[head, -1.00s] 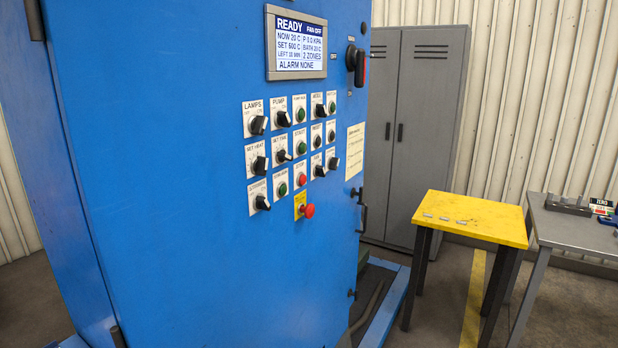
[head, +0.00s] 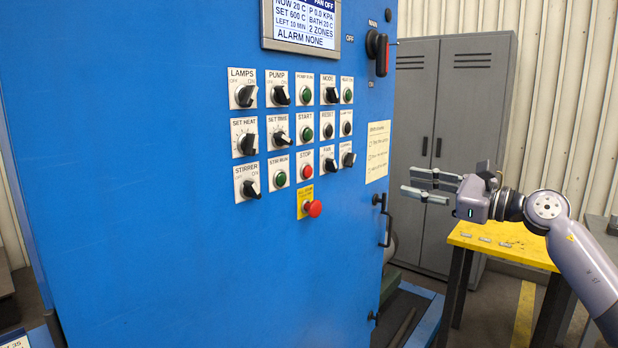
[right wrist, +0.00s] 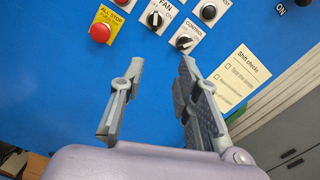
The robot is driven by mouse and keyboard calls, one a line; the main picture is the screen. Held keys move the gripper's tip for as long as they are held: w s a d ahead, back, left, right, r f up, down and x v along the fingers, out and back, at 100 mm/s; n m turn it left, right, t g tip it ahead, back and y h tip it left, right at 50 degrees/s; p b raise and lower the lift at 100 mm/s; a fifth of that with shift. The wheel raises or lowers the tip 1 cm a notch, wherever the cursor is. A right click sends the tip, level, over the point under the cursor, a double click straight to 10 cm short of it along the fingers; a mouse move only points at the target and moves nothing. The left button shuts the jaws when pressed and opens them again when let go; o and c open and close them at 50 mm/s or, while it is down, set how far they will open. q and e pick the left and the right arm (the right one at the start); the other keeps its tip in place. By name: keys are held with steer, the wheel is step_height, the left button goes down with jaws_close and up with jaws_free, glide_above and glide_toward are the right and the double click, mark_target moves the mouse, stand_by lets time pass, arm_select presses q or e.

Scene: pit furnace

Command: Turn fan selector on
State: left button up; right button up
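The fan selector (head: 329,163) is a black knob on a white plate labelled FAN, in the bottom row of the blue cabinet's panel. It also shows at the top of the right wrist view (right wrist: 154,19). The display (head: 301,23) reads FAN OFF. My right gripper (head: 418,185) is open and empty, to the right of the panel and apart from it. In the right wrist view its open fingers (right wrist: 155,90) point up toward the control knob (right wrist: 184,43) and the fan selector. My left gripper is not in view.
The red all-stop button (head: 313,208) sticks out just below the fan selector. A paper note (head: 377,151) and a door handle (head: 386,222) are on the cabinet's right side. A yellow table (head: 500,248) and grey locker (head: 440,130) stand to the right.

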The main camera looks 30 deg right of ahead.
mark_target(335, 165)
steer(key=shift+n, duration=0.8)
steer(key=p+x, duration=0.3)
steer(key=x, duration=0.3)
steer(key=a+r+p+x, duration=0.1)
steer(key=p+x, duration=0.3)
steer(key=x, duration=0.2)
steer(key=a+p+x, duration=0.1)
steer(key=p+x, duration=0.3)
steer(key=x, duration=0.2)
steer(key=shift+s+r, duration=0.25)
steer(key=shift+s, duration=0.1)
steer(key=shift+d, duration=0.1)
steer(key=shift+c, duration=0.2)
jaws_close()
